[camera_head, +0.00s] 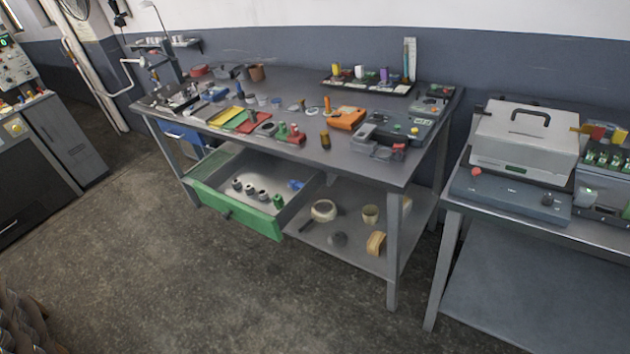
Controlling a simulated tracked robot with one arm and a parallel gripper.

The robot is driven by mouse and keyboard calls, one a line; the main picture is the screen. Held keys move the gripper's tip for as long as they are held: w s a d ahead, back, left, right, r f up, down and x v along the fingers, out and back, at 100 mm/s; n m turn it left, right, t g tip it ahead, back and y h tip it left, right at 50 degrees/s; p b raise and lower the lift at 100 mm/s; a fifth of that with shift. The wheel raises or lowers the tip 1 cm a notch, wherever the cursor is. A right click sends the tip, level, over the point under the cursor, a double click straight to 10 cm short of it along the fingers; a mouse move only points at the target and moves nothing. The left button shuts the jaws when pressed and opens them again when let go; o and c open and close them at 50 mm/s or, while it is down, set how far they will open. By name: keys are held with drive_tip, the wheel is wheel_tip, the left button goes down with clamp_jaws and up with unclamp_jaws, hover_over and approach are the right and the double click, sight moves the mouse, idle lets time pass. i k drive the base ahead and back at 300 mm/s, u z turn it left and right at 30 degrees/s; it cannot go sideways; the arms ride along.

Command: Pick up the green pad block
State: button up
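A flat green pad (236,119) lies on the grey metal workbench (300,85), left of the middle of its top. A yellow pad (221,115) lies close on its left and a red pad (254,122) close on its right. At this distance I cannot tell how thick the green pad is or whether it touches the other two. My gripper is not in view. The bench stands some way off across the floor.
A green-fronted drawer (235,211) juts open below the bench top, with several small parts inside. Tools and an orange device (347,118) crowd the top. A second table (535,215) stands right, carrying a grey machine (525,142). The floor (230,300) before the bench is mostly clear.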

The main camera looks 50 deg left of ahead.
sight(278, 200)
drive_tip(key=u, duration=0.25)
drive_tip(key=i, duration=1.5)
drive_tip(key=u, duration=0.85)
